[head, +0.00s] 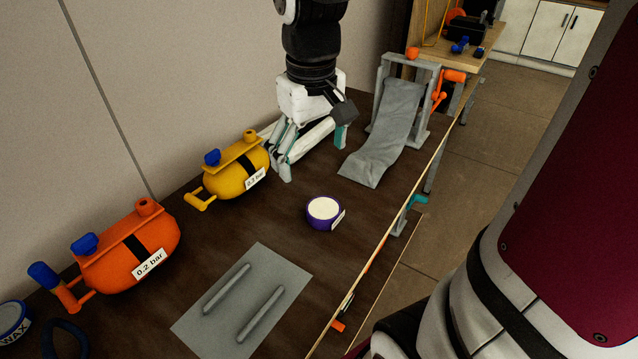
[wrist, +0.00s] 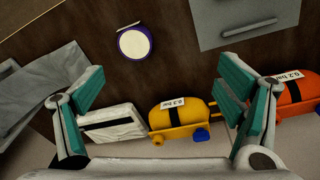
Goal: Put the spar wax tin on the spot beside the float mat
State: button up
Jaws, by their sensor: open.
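A blue tin marked WAX (head: 10,318) stands at the left edge of the head view, partly cut off. A round purple tin with a cream top (head: 323,211) stands alone on the dark bench; its label is unreadable. It also shows in the wrist view (wrist: 134,43). A flat grey mat (head: 245,297) with two raised bars lies left of and nearer than the purple tin, apart from it; its part shows in the wrist view (wrist: 225,37). My gripper (head: 312,150) is open and empty over the bench's far part, behind the purple tin.
A yellow float (head: 236,182) and an orange float (head: 128,256) line the wall side. A grey stand with draped cloth (head: 388,130) is at the far right end. In the wrist view, a white block (wrist: 112,122) lies beside the yellow float. Bare bench surrounds the purple tin.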

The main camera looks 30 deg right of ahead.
jog(key=s+a+r+t, duration=0.1)
jog(key=s+a+r, duration=0.1)
jog(key=s, duration=0.4)
jog(key=s+a+r+t, duration=0.1)
jog(key=s+a+t, duration=0.1)
jog(key=s+a, duration=0.2)
jog(key=shift+s+r+y, duration=0.3)
jog(key=shift+s+r, duration=0.05)
jog(key=shift+s, duration=1.25)
